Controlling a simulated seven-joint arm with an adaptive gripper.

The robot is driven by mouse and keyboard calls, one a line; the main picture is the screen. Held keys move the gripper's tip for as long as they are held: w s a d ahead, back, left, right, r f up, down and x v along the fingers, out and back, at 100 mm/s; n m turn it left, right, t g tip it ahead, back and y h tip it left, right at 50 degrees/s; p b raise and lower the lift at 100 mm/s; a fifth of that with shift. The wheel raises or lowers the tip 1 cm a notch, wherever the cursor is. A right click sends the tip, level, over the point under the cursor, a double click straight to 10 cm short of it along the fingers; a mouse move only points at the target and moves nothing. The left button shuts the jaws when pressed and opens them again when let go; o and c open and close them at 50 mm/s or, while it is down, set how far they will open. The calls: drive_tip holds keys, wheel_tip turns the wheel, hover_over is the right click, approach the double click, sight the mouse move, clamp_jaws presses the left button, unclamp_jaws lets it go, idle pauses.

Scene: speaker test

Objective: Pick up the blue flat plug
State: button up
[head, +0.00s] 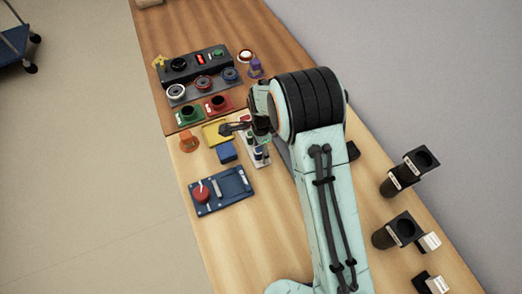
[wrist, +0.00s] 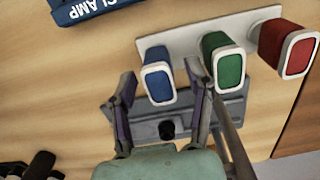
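The blue flat plug (wrist: 158,82) has a white-rimmed end and stands at the left of a pale strip (wrist: 187,38) in the wrist view. A green plug (wrist: 228,68) and a red plug (wrist: 298,55) stand to its right on the same strip. My gripper (wrist: 160,72) is open, with one finger on each side of the blue plug. The right finger lies between the blue and green plugs, close to the green one. I cannot tell if either finger touches. In the head view my gripper (head: 238,128) is over the strip (head: 264,162) and partly hides the plugs.
A blue clamp board (head: 235,184) lies nearer. Red and green sockets and a dark control panel (head: 213,62) stand farther back. Black holders line the right side.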

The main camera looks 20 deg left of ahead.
clamp_jaws()
